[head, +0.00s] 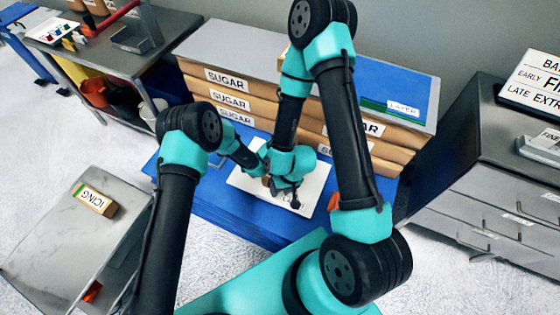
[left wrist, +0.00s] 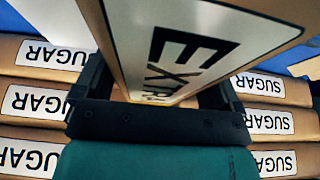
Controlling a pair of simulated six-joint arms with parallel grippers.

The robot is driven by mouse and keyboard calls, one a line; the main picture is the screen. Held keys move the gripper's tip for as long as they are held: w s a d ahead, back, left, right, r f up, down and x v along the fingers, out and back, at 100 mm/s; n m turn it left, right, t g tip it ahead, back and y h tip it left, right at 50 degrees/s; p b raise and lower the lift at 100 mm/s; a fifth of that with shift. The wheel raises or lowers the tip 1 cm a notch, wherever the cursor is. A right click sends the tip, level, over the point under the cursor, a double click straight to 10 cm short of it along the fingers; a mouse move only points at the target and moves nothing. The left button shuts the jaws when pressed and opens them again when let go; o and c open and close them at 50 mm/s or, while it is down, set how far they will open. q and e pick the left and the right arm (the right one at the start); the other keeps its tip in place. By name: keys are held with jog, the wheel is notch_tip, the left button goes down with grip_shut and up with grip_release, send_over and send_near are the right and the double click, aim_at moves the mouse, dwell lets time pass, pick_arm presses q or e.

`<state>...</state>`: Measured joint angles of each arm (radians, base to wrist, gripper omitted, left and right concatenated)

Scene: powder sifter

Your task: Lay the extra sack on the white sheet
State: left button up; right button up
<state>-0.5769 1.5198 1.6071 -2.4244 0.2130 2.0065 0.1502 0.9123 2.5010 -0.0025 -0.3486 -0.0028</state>
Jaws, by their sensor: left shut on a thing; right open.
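The white sheet (head: 316,185) lies on a blue surface in the middle of the head view, partly covered by my grippers. The extra sack (left wrist: 200,40), brown-edged with a large white label reading EXTRA, fills the upper middle of the left wrist view. My left gripper (left wrist: 155,95) is shut on it. In the head view my left gripper (head: 262,172) is over the sheet's left part, and the sack is mostly hidden there. I cannot tell whether the sack touches the sheet. My right gripper (head: 292,197) is open over the sheet, close beside the left one.
Stacked brown sacks labelled SUGAR (head: 228,80) stand behind the sheet, with a blue panel marked LAYER (head: 390,85) on top at right. A metal table with an ICING box (head: 95,199) is at left. A grey drawer cabinet (head: 490,190) stands at right.

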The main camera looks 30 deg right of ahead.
pick_arm(q)
jog(key=shift+f, duration=1.45)
jog(key=shift+f, duration=0.1)
jog(key=o, duration=1.3)
jog(key=shift+f, duration=0.1)
jog(key=shift+v, duration=3.9)
